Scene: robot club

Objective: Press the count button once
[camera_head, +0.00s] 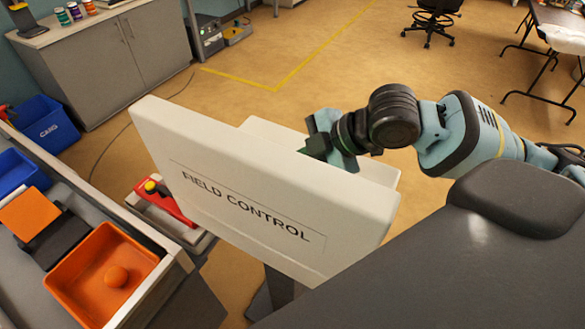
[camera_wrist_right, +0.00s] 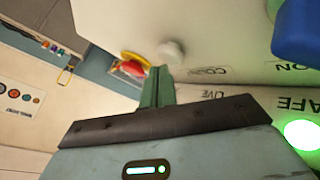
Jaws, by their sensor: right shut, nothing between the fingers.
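The white field control panel (camera_head: 235,195) stands in the middle of the head view with its lettered back toward me. My right gripper (camera_head: 318,148) reaches over its top edge at the far side; the panel partly hides it. In the right wrist view, my shut, empty fingers (camera_wrist_right: 158,72) point at the panel face. A pale round button (camera_wrist_right: 171,52) is just beyond the fingertips, beside upside-down lettering that looks like "COUNT". I cannot tell whether they touch. My left gripper is in neither view.
Near the fingertips is a red button with a yellow surround (camera_wrist_right: 132,66). A lit green button (camera_wrist_right: 301,134) by "SAFE" and a blue part (camera_wrist_right: 297,32) are on the right. An orange tray (camera_head: 70,280) holding an orange ball (camera_head: 116,276) is at lower left.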

